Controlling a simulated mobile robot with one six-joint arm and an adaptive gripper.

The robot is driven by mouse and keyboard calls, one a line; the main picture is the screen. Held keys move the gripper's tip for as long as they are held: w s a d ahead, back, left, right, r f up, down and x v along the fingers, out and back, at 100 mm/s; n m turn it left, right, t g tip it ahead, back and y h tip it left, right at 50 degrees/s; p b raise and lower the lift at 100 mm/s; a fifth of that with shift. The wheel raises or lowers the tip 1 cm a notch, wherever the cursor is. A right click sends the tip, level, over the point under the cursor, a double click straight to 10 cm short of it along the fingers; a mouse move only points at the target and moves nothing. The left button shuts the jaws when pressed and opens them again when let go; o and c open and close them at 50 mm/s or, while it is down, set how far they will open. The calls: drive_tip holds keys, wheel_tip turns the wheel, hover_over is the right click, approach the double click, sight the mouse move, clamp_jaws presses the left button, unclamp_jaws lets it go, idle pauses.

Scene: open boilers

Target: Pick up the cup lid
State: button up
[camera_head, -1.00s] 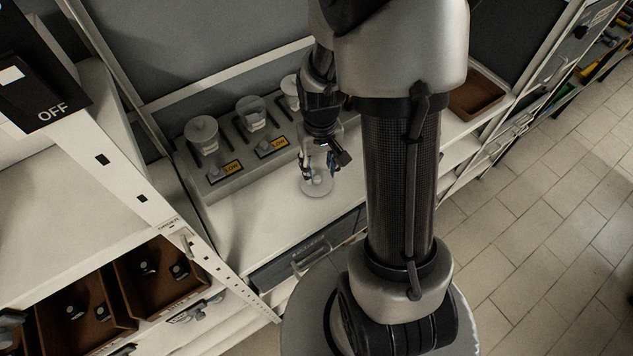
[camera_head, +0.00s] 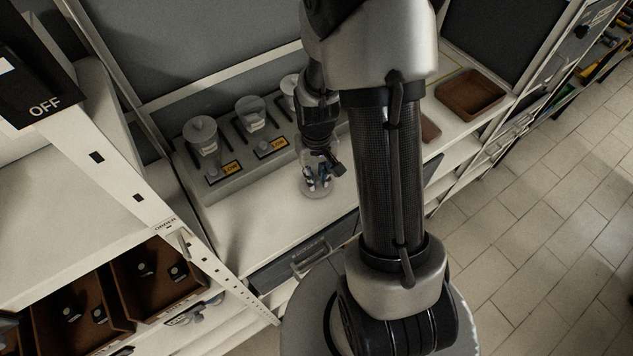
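A clear glass cup (camera_head: 306,190) stands on the white counter, in front of the grey unit. Its lid, a clear disc with a small knob, is mostly hidden behind my fingers. My gripper (camera_head: 318,182) points down over the cup, with its fingertips low at the lid's knob, one on each side. The fingers show a small gap between them. The view is too small to tell whether they touch the knob or grip it.
A grey unit (camera_head: 237,178) with several lidded glass jars and yellow labels stands just behind the cup. A brown tray (camera_head: 470,95) lies on the counter at the right. The counter left of the cup (camera_head: 255,215) is clear.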

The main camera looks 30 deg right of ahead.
drive_tip(key=shift+c, duration=1.2)
